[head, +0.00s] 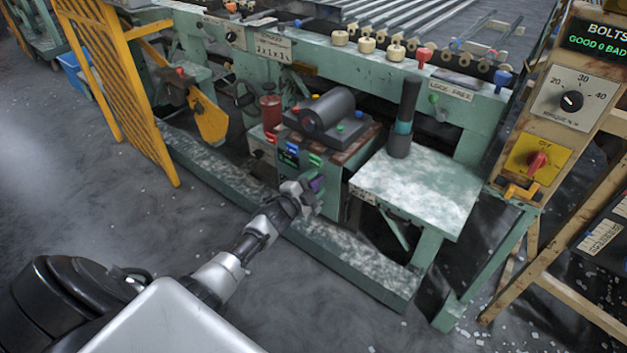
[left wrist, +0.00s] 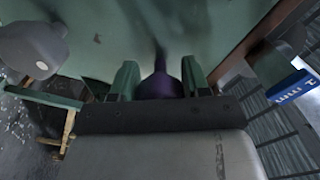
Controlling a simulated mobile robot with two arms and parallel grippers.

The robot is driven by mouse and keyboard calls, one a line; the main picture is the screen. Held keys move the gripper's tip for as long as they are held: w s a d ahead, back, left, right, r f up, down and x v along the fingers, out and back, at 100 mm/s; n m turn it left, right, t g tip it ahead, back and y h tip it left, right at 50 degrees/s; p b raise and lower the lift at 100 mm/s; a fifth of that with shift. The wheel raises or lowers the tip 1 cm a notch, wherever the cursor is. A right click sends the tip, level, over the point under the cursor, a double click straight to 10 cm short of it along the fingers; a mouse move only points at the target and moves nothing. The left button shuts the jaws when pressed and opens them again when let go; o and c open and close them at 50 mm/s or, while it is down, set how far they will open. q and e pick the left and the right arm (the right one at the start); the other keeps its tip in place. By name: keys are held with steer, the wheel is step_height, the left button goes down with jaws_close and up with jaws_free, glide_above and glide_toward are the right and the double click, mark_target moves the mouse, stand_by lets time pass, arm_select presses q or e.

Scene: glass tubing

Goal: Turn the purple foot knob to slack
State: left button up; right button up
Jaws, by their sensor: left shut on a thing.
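The purple foot knob (head: 317,184) is on the front of the low green machine box (head: 331,205), below the dark motor. My left gripper (head: 306,192) reaches it from the lower left. In the left wrist view the dark purple knob (left wrist: 160,85) sits between the two green fingertips of my left gripper (left wrist: 158,82), which are shut on it. Much of the knob is hidden by the fingers and the palm, so its pointer position cannot be read. My right gripper is not in view.
A green side table (head: 430,190) with a dark cylinder (head: 404,115) stands right of the knob. A yellow mesh guard (head: 115,85) stands at the left. The machine's low beam (head: 350,262) runs near the floor. Open floor lies in front.

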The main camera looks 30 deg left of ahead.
arm_select(q)
steer(key=shift+f+n+p, duration=0.1)
steer(key=shift+n+p, duration=0.35)
steer(key=shift+n, duration=1.55)
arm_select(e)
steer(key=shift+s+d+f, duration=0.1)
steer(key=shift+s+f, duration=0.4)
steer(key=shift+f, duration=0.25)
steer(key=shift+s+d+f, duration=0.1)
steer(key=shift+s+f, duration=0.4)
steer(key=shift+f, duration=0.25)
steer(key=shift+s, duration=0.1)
arm_select(q)
steer(key=o, duration=0.9)
steer(key=shift+s, duration=0.3)
steer(key=s, duration=0.3)
steer(key=s+p, duration=0.1)
steer(key=s, duration=0.2)
steer(key=s+p, duration=0.1)
steer(key=s, duration=0.3)
steer(key=shift+s+a, duration=0.1)
steer(key=shift+a, duration=0.3)
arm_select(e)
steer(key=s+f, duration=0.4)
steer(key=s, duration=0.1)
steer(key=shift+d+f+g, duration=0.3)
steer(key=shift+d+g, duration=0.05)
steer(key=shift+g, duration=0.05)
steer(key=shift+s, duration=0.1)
